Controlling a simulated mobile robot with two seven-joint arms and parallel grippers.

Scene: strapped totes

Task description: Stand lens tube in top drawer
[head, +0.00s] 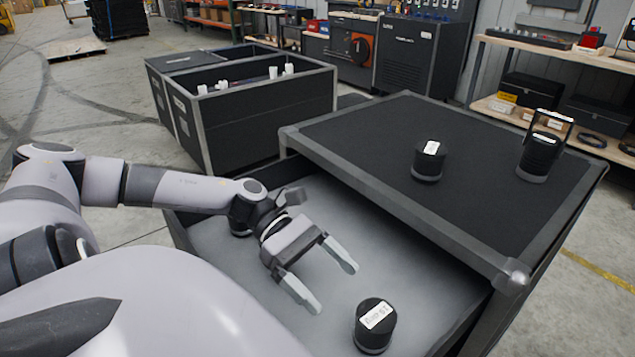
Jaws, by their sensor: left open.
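The open top drawer (225,290) has a grey floor and juts out from under the black cabinet top. A short black cylinder (374,339) with a white label stands upright in it, near the front right. A similar labelled black cylinder (428,165) stands on the cabinet top. A taller ribbed black cylinder (538,160), perhaps the lens tube, stands at the top's far right with a dark rectangular frame at its upper end. My left gripper (333,288) is open and empty over the drawer, behind and left of the drawer's cylinder. My right gripper is out of view.
The cabinet top (360,135) has a grey raised edge overhanging the drawer. A dark open tote (255,125) with white items stands behind left. Wooden shelves (560,57) stand at the back right.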

